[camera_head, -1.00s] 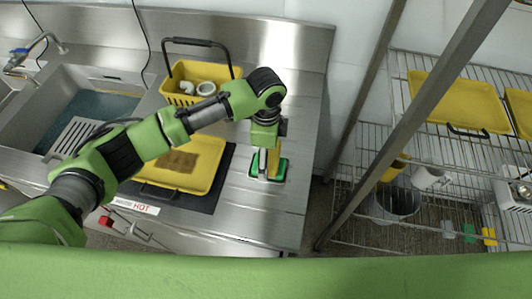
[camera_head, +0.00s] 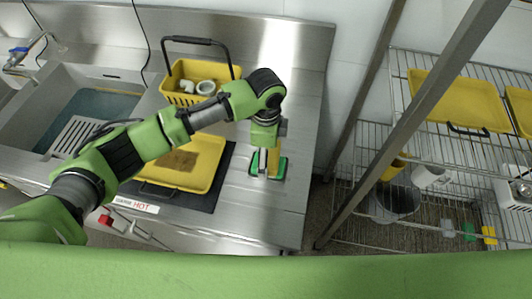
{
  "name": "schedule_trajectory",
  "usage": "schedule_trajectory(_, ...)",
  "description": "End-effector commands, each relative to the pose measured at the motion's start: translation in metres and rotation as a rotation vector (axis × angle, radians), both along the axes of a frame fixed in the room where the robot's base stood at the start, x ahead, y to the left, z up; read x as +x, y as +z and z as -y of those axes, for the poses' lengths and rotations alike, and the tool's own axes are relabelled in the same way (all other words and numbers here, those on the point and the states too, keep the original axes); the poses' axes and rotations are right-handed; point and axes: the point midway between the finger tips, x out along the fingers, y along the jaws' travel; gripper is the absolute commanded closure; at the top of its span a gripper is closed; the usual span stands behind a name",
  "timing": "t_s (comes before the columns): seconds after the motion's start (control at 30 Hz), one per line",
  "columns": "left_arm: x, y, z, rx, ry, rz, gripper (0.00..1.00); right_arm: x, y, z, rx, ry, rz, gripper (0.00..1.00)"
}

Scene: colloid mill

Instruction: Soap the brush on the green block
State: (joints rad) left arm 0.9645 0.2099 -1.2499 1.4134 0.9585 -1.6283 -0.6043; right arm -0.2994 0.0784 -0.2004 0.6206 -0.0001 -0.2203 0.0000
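The green block (camera_head: 282,168) lies in a dark holder on the steel counter, right of the hot plate. The yellow brush (camera_head: 274,160) stands upright over it, its lower end at the block. I cannot tell whether its bristles touch the block. My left gripper (camera_head: 267,157) points down from above and appears shut on the brush; the arm hides much of the grip. My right gripper is not in view.
A yellow tray (camera_head: 209,165) with a brown patch lies on the dark hot plate (camera_head: 224,172). A yellow basket (camera_head: 178,94) with white parts stands behind it. A sink (camera_head: 47,117) is at the left. A wire rack with a yellow tray (camera_head: 458,100) is at the right.

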Motion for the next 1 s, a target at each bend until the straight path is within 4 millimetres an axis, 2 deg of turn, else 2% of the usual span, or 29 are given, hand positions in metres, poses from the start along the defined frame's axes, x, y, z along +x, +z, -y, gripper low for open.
schedule_trajectory(1.0, -0.0003, -0.0015, 0.0001, 0.000, 0.000, -0.001, 0.38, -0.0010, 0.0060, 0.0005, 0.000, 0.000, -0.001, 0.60)
